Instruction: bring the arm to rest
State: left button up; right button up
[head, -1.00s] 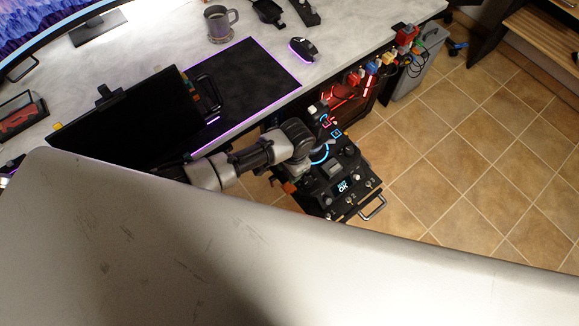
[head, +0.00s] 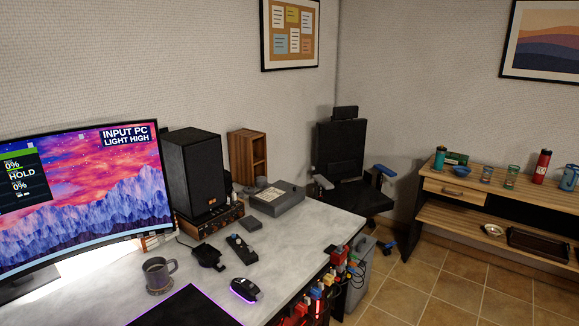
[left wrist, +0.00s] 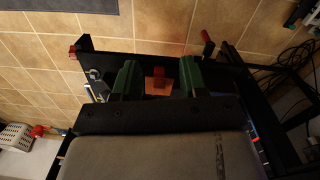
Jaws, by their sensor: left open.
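My left gripper (left wrist: 158,79) shows only in the left wrist view. Its two green-padded fingers stand apart with nothing held between them. Beyond the fingers is a dark frame with red-tipped parts (left wrist: 90,45), with an orange-brown block seen through the gap. Tiled floor (left wrist: 165,22) lies behind it. Neither arm shows in the head view, so the arm's whole pose is hidden.
The head view shows a desk (head: 205,275) with a monitor (head: 85,200), a grey mug (head: 158,275), a mouse (head: 244,290) and a speaker (head: 193,173). A chair (head: 345,165) and a wooden shelf (head: 480,200) stand behind. Cables (left wrist: 290,72) hang at right in the wrist view.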

pick_arm(q)
jog(key=s+a+f+n, duration=0.1)
jog(key=s+a+f, duration=0.2)
jog(key=s, duration=0.7)
jog(key=s+a+f+n, duration=0.1)
jog(key=s+a+f, duration=0.3)
jog(key=s+f, duration=0.3)
jog(key=s+a+f+n+t, duration=0.1)
jog(key=s+a+f, duration=0.2)
jog(key=s, duration=1)
notch_tip(320, 180, down, 2)
jog(key=shift+s+a, duration=0.3)
